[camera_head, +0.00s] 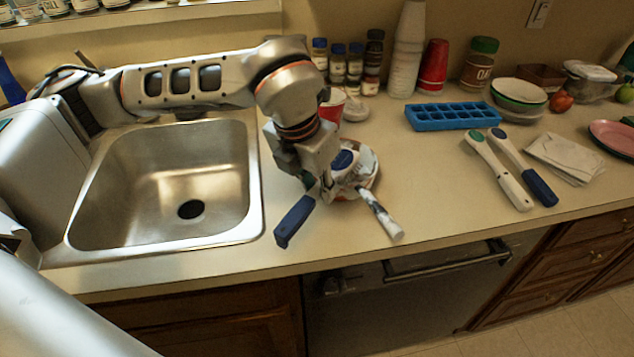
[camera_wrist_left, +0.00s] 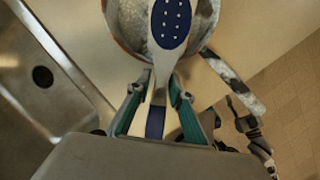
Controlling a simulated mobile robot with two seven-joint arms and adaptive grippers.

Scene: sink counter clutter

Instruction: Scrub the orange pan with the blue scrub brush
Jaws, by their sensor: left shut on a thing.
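The blue scrub brush has a pale neck, a blue handle end (camera_head: 294,221) and a blue oval head with white dots (camera_wrist_left: 171,22). My left gripper (camera_head: 318,183) is shut on its handle; the green fingertips (camera_wrist_left: 158,100) close around it in the left wrist view. The orange pan (camera_head: 368,172) sits on the counter right of the sink, its inside mottled white and grey. Its mottled handle (camera_head: 380,213) points toward the front edge. The brush head is over the pan; contact is unclear. My arm and gripper hide part of the pan.
The metal sink (camera_head: 160,190) is at left. Spice jars (camera_head: 338,62), stacked cups (camera_head: 408,50) and a red cup (camera_head: 433,66) stand behind. A blue ice tray (camera_head: 453,116) and two long-handled utensils (camera_head: 500,172) lie at right. The counter between pan and utensils is clear.

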